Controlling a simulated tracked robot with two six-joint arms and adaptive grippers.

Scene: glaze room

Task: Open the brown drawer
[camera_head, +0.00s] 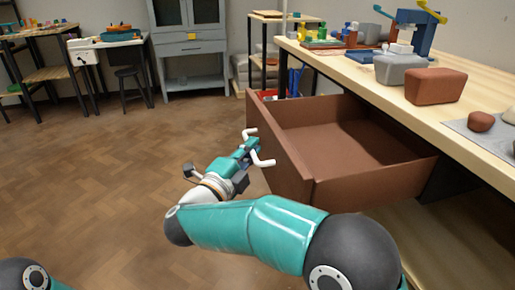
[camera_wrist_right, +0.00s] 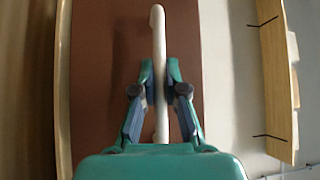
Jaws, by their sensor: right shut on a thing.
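The brown drawer (camera_head: 290,165) stands pulled well out from under the wooden workbench, and its inside looks empty. Its front, with a white bar handle (camera_head: 262,161), faces left. The drawer front also shows in the right wrist view (camera_wrist_right: 100,90), with the handle (camera_wrist_right: 158,40) running up the middle. My right gripper (camera_head: 248,148) is at the handle, and in the wrist view its fingers (camera_wrist_right: 160,85) are shut around the bar. At the lower left of the head view only a bit of my left arm shows; its gripper is out of view.
The workbench (camera_head: 348,72) carries a brown clay block (camera_head: 436,86), a grey block (camera_head: 400,68), a blue device (camera_head: 415,30) and clay lumps. A grey-blue cabinet (camera_head: 192,50) and side tables stand at the back. The wooden floor (camera_head: 90,190) at left is clear.

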